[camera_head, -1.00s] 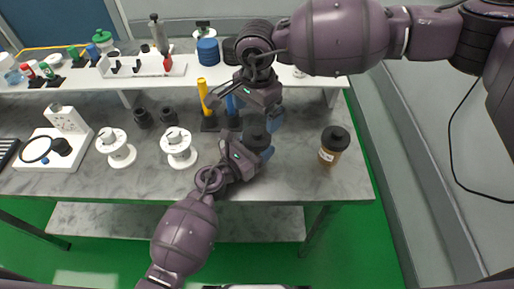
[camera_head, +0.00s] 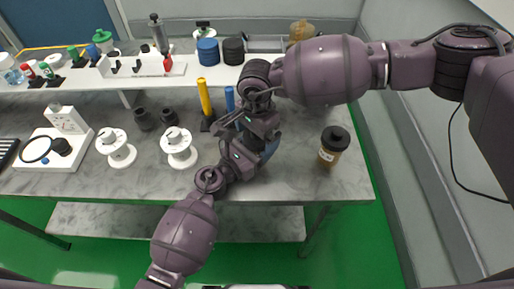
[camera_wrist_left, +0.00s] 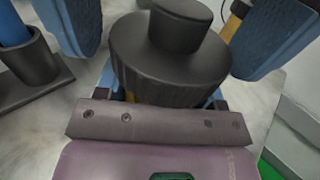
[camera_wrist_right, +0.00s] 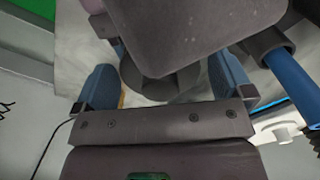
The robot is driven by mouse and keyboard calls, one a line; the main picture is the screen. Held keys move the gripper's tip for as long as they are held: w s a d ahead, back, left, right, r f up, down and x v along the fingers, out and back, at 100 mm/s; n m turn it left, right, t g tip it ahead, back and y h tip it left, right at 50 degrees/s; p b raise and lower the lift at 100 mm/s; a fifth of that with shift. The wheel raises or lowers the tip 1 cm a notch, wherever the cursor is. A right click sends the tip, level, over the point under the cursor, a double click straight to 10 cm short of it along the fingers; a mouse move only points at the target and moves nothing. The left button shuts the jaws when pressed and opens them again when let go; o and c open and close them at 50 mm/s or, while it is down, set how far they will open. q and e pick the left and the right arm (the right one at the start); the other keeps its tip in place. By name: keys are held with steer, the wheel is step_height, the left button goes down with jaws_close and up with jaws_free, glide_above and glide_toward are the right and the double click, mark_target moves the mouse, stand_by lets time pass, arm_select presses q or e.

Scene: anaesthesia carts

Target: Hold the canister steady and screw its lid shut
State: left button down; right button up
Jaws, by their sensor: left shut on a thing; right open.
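The canister (camera_wrist_left: 150,99) is held upright by my left gripper (camera_head: 254,160). Only a little of its amber body shows below the lid in the left wrist view. Its black ribbed lid (camera_wrist_left: 170,62) with a round knob sits on top; whether it is tight cannot be told. My right gripper (camera_head: 269,146) is open just above, its blue fingers on either side of the lid and apart from it in the left wrist view. The lid (camera_wrist_right: 160,84) also shows between those fingers in the right wrist view. In the head view the grippers hide the canister.
Another amber jar with a black lid (camera_head: 334,146) stands right of the grippers. Yellow (camera_head: 205,98) and blue (camera_head: 230,98) cylinders stand close on the left. White spools (camera_head: 179,148) are farther left. A shelf (camera_head: 130,77) runs behind.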

steer(key=c, duration=0.9)
steer(key=shift+m, duration=1.6)
steer(key=o, duration=0.9)
steer(key=shift+o, duration=0.2)
steer(key=shift+r, duration=2.2)
